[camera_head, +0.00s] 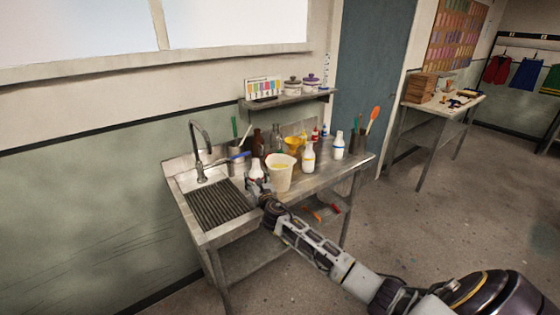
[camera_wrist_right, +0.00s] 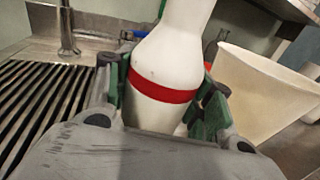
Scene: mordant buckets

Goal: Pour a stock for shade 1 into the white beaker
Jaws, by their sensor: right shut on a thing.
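My right gripper (camera_head: 258,186) is shut on a white bottle (camera_head: 256,171) with a red band, which shows close up in the right wrist view (camera_wrist_right: 163,58). The green finger pads press on both sides of it. The bottle looks roughly upright; I cannot tell whether its base touches the counter. The white beaker (camera_head: 279,179) stands just right of it, with something yellow inside, and also shows in the right wrist view (camera_wrist_right: 262,95). A white bottle with a yellow band (camera_head: 309,158) and one with a blue band (camera_head: 338,147) stand further right. My left gripper is out of view.
The ribbed drainboard (camera_head: 214,204) and tap (camera_head: 201,152) are left of the held bottle. Brown bottles (camera_head: 257,144), a yellow vessel (camera_head: 292,144) and tool pots crowd the counter's back. A shelf (camera_head: 288,99) holds a colour chart (camera_head: 263,88) and lidded pots above.

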